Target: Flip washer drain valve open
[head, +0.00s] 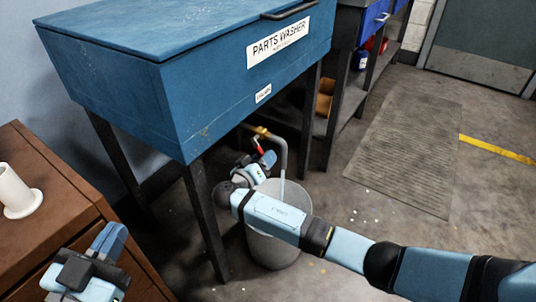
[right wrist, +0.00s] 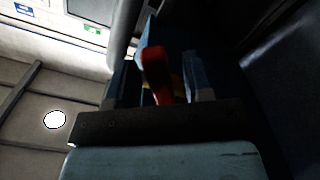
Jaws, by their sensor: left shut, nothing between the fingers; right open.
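The blue parts washer (head: 215,95) stands on dark legs. Below it, a brass drain valve (head: 262,131) sits on a grey pipe that bends down over a grey bucket (head: 275,250). A pale blue streak like running liquid (head: 283,187) drops from the pipe end into the bucket. The red valve handle (head: 259,147) slants down from the valve. My right gripper (head: 262,161) is open just below the valve. In the right wrist view the red handle (right wrist: 156,75) shows between its fingers; contact cannot be told. My left gripper (head: 109,238) is shut and empty at lower left.
A brown wooden cabinet (head: 45,200) with a white cylindrical holder (head: 15,190) stands at left. A washer leg (head: 205,220) stands close to my right gripper and the bucket. A grey mat (head: 405,150) lies on the open floor at right.

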